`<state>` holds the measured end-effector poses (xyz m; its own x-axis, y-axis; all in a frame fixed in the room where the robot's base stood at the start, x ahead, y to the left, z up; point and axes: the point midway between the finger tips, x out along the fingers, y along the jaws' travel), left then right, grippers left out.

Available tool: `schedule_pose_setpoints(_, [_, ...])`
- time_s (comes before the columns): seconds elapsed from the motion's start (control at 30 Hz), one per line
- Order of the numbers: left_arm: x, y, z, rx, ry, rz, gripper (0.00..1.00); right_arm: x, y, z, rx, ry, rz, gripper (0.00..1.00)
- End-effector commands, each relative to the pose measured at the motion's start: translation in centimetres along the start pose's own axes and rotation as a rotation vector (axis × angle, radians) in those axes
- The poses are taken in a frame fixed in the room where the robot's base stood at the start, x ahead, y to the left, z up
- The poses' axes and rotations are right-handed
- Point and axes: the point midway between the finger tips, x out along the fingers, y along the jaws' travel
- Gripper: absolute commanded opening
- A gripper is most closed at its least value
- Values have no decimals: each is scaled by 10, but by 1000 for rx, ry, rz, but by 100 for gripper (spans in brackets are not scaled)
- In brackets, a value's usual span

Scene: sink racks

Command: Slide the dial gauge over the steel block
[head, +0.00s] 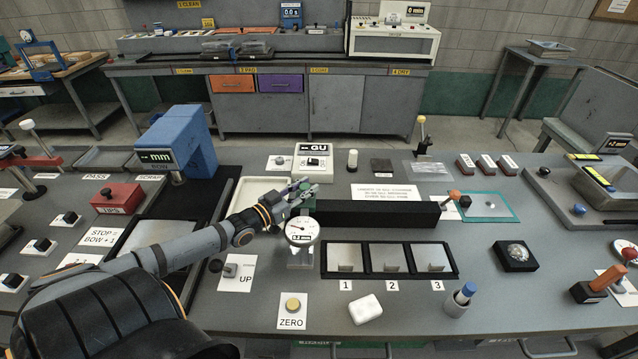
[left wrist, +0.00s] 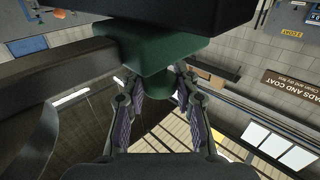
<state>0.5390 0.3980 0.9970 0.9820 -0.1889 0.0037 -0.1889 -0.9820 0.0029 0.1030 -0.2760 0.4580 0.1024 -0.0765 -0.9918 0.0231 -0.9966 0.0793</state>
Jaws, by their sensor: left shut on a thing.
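The dial gauge (head: 301,231), with a round white face, sits at the left end of a long black rail (head: 375,213). Behind it is a green carriage (head: 306,204), which fills the upper middle of the left wrist view (left wrist: 155,50). My left gripper (head: 301,190) is at the carriage top, shut on its green knob (left wrist: 186,88). A pale block-like shape (head: 300,258) shows under the gauge; I cannot tell what it is. Metallic blocks lie in the black tray's compartments 1 (head: 345,260), 2 (head: 388,260) and 3 (head: 432,260). My right gripper is out of view.
An UP lever (head: 232,269) is left of the gauge. A blue MM/BOW unit (head: 177,143) stands behind my left arm. The rail's front side right of the gauge looks clear.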

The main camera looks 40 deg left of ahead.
Motion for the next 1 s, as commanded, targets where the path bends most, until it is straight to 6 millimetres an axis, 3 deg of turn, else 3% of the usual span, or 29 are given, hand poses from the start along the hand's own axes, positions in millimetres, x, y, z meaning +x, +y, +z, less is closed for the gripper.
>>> schedule_pose_setpoints(0.13, [-5,-4,0,-2,-3,0,0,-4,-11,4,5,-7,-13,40])
schedule_pose_setpoints(0.57, [-7,-6,2,0,-5,-1,0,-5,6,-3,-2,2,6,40])
schedule_pose_setpoints(0.6, [-7,-7,2,0,-5,-1,31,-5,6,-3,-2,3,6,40])
schedule_pose_setpoints(0.7, [-7,-7,2,0,-4,-1,44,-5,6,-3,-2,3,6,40])
schedule_pose_setpoints(0.8, [-6,-6,2,0,-3,0,54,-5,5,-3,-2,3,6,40])
schedule_pose_setpoints(1.0, [-6,-6,1,-1,-1,0,54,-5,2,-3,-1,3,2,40])
